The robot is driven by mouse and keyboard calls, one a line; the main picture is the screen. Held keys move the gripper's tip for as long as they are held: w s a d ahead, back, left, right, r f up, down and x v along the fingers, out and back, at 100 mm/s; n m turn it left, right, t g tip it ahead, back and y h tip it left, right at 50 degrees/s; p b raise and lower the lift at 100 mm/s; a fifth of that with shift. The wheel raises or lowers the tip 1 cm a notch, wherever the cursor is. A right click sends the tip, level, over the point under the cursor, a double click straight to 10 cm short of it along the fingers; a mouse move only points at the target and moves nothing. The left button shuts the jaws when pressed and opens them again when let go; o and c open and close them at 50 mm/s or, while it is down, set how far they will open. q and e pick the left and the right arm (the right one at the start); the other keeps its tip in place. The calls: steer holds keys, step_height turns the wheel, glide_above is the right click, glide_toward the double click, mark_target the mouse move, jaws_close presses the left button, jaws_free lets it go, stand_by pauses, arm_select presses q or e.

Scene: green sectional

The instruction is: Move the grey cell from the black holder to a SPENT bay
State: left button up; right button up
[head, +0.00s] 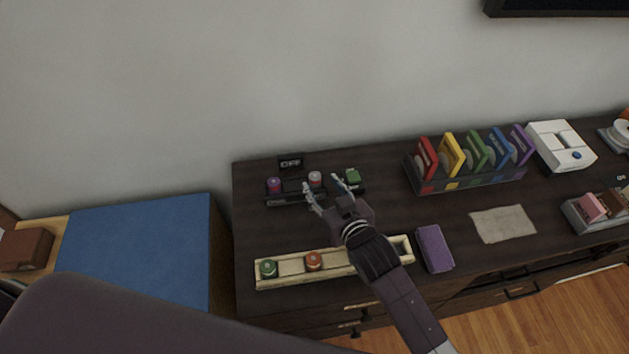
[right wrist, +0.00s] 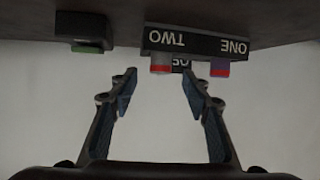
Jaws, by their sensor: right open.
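The black holder (head: 292,198) stands near the back left of the dark cabinet top. A purple cell (head: 274,184) is at its left and a pale grey cell with some red (head: 315,178) at its right. In the right wrist view, upside down, the holder (right wrist: 200,43) reads ONE and TWO; the grey-and-red cell (right wrist: 160,65) is at TWO. My right gripper (head: 322,184) is open and empty; its fingertips are close to the grey cell, with no visible grip. A cream tray (head: 330,270) holds cells in front; no SPENT label is readable. My left gripper is not visible.
A green cell (head: 352,176) sits in a separate small black block right of the holder. The cream tray holds a green cell (head: 268,268) and an orange cell (head: 313,261). A purple case (head: 434,248) lies beside it. A rack of coloured discs (head: 470,180) stands farther right.

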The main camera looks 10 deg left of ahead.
mark_target(317, 180)
steer(key=shift+w+a+f, duration=0.1)
steer(key=shift+w+a, duration=0.1)
steer(key=shift+w, duration=0.1)
steer(key=x, duration=0.3)
steer(key=shift+w+a+f, duration=0.1)
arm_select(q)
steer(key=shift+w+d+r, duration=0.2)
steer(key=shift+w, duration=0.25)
arm_select(e)
steer(key=shift+w+a+f, duration=0.25)
steer(key=shift+w+a, duration=0.1)
steer(key=shift+w, duration=0.15)
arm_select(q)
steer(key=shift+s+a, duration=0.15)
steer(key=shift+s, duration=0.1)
arm_select(e)
jaws_close()
